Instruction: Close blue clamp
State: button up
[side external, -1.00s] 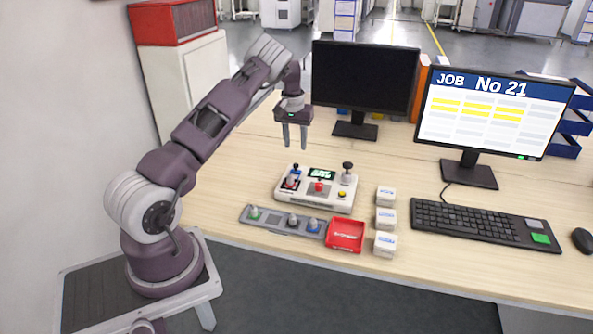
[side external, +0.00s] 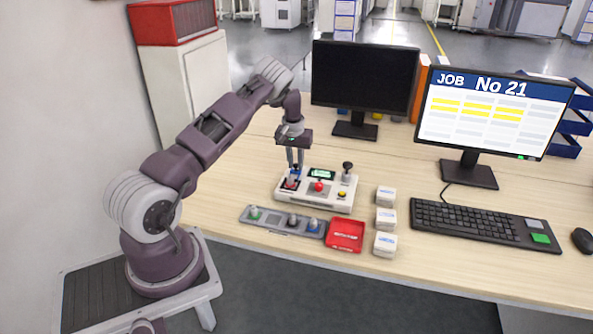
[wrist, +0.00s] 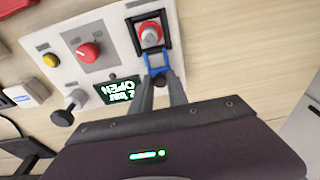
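The blue clamp (wrist: 156,66) is on the white control box (side external: 337,201), at its left end in the side view. Its blue handle adjoins a black frame holding a red-and-white part (wrist: 151,36). My gripper (side external: 294,168) points down over this end of the box. In the wrist view, my two fingers (wrist: 161,83) are apart, with their tips close to the blue handle. I cannot tell whether they touch it. The box's small display (wrist: 118,91) reads "OPEN", upside down in the wrist view.
The box also bears a red knob (side external: 319,187), a yellow button (side external: 342,194) and a black-knobbed lever (side external: 347,168). In front are a grey strip (side external: 273,220) with several coloured pieces and a red tray (side external: 345,236). White boxes (side external: 385,219) stand right; monitors behind.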

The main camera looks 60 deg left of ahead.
grip_shut()
jog(key=shift+s+d, duration=1.05)
jog(key=shift+s, duration=0.1)
jog(key=o, duration=0.8)
grip_release()
jog(key=shift+d, duration=0.1)
jog(key=shift+w+a+r, duration=0.25)
jog(key=shift+r, duration=0.95)
jog(key=shift+w+a+r, duration=0.2)
jog(key=shift+a+r, duration=0.05)
jog(key=shift+r, duration=0.9)
jog(key=shift+w+a+r, duration=0.25)
jog(key=shift+r, duration=0.95)
